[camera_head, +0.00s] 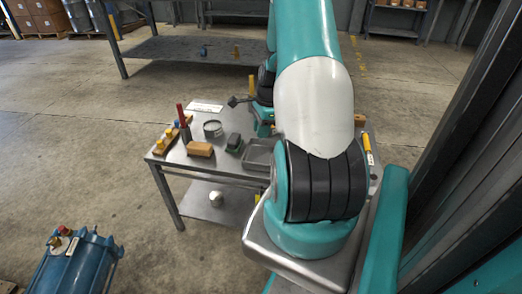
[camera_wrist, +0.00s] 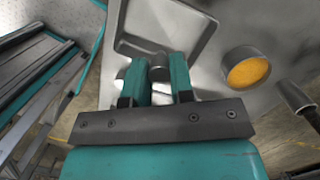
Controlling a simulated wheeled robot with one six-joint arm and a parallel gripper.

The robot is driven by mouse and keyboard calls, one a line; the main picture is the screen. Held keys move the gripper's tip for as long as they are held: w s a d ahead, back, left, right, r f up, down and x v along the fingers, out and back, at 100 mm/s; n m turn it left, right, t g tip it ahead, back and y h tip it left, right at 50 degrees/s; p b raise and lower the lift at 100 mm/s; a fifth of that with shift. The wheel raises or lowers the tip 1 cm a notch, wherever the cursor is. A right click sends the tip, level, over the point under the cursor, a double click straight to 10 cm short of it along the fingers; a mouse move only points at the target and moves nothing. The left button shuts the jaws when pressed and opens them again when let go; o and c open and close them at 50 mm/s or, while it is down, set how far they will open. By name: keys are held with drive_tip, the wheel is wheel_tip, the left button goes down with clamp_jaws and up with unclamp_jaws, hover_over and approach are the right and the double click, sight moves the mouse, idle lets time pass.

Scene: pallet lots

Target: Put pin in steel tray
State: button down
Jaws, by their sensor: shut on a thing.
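My gripper (camera_wrist: 160,70) is shut on a grey metal piece, which I take to be the pin (camera_wrist: 160,74); little of it shows between the two teal fingers. The steel tray (camera_wrist: 118,46) is a shallow grey tray at the top of the wrist view, with the fingertips at or over its near edge. I cannot tell the height above it. In the head view, the tray (camera_head: 258,146) sits on the workbench, partly hidden by my arm. My gripper's fingers and the pin are hidden there.
The steel workbench (camera_head: 176,160) also holds a wooden block (camera_head: 200,149), a dark green object (camera_head: 233,142), a round tin (camera_head: 212,128) and a red upright (camera_head: 181,114). A round yellow-faced piece (camera_wrist: 248,72) lies right of the tray.

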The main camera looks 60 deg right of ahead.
wheel_tip(320, 180, down, 7)
drive_tip(key=shift+r+b, duration=0.1)
drive_tip(key=shift+b, duration=0.65)
drive_tip(key=c, duration=1)
unclamp_jaws()
